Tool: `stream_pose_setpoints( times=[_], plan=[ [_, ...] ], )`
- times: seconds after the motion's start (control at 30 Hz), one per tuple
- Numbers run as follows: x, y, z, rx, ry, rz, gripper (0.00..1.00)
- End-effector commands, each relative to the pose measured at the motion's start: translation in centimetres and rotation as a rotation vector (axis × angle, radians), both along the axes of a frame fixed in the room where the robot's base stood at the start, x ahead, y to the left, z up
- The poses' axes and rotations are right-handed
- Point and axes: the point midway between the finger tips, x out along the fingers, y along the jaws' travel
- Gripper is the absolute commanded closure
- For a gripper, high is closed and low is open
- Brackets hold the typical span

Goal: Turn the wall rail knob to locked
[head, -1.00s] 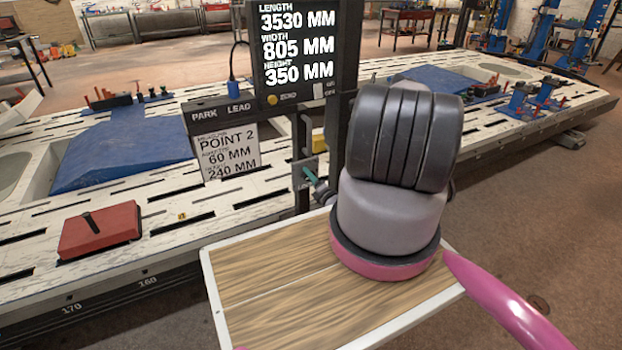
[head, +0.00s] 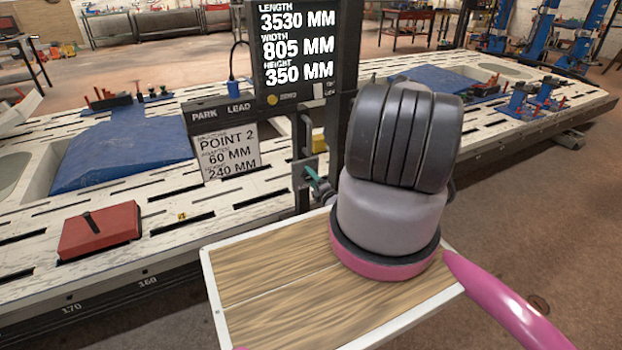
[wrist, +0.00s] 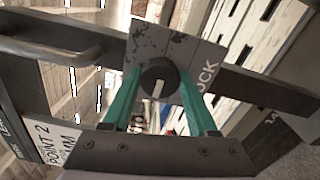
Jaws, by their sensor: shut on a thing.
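The dark round knob (wrist: 152,71) sits on a worn grey plate (wrist: 180,40) in the wrist view. Its pale pointer mark points toward the bottom of the picture. Lettering reading "OCK" shows on the plate to the knob's right; the rest of the word is covered. My gripper (wrist: 158,80) has its teal fingers on both sides of the knob and is shut on it. In the head view one teal finger of my gripper (head: 312,178) shows at the plate (head: 303,168) on the post; the knob itself cannot be made out there.
A dark rail (wrist: 265,90) crosses behind the plate. A bar handle (wrist: 60,45) is at the wrist view's upper left. In the head view, a measurement board (head: 297,50) stands above, a "POINT 2" card (head: 228,152) hangs left, and a red box (head: 100,230) lies on the slotted bench.

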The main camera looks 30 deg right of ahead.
Motion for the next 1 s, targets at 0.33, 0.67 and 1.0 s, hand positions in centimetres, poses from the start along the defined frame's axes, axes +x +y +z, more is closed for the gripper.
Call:
stream_pose_setpoints(
  times=[0.33, 0.67, 1.0],
  plan=[
    [-0.1, 0.0, -0.1, 0.0, 0.002, -0.001, 0.11],
    [-2.5, -0.2, -0.2, 0.003, 0.004, -0.004, 0.11],
    [-9.0, -0.4, -0.1, 0.003, 0.004, -0.005, 0.11]
  ],
)
